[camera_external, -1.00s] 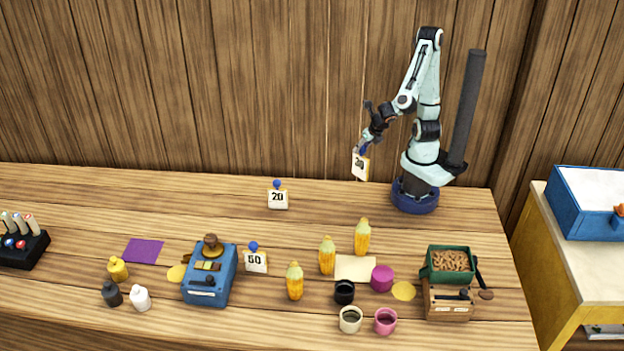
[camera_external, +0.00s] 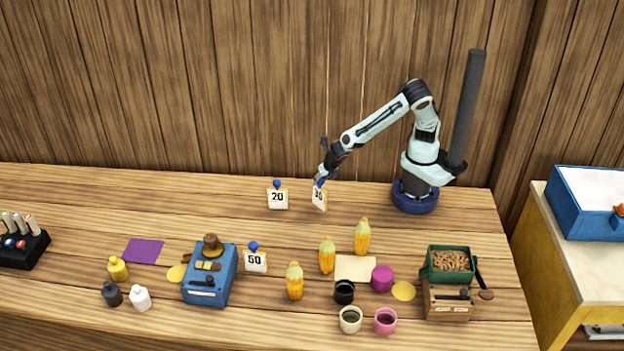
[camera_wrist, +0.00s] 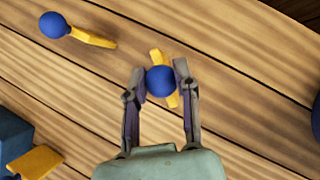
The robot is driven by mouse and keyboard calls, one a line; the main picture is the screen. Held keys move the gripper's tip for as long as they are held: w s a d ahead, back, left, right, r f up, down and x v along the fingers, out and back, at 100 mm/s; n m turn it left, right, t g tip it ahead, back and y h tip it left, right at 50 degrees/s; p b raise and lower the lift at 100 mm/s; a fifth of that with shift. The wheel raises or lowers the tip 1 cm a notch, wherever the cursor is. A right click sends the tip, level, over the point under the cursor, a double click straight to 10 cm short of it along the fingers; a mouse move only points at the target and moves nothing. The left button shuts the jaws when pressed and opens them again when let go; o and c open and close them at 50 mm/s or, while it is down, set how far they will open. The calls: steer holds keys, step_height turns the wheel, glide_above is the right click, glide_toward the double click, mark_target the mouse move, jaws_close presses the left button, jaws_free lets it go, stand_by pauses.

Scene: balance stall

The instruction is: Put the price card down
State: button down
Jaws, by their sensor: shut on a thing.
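My gripper (camera_external: 321,181) is shut on the blue ball knob of a price card (camera_external: 319,198), a white card with a yellow edge whose number is hard to read. In the external view the card is nearly upright, slightly turned, at or just above the table behind the corn; I cannot tell whether it touches. In the wrist view my gripper (camera_wrist: 160,80) has its fingers on both sides of the blue ball (camera_wrist: 160,81), with the yellow card edge (camera_wrist: 158,58) beneath it. The 20 card (camera_external: 278,199) stands just to its left, apart.
The 50 or 60 card (camera_external: 255,262) stands by a blue box-like device (camera_external: 209,276) in front. Several corn-like yellow pieces (camera_external: 327,256) stand ahead, with cups (camera_external: 350,319) nearer the front edge. The table behind the corn is mostly clear around the held card.

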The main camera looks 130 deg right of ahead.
steer(key=shift+f, duration=0.75)
steer(key=shift+f, duration=0.2)
steer(key=c, duration=0.8)
jaws_free()
steer(key=shift+c, duration=0.2)
steer(key=shift+r, duration=0.1)
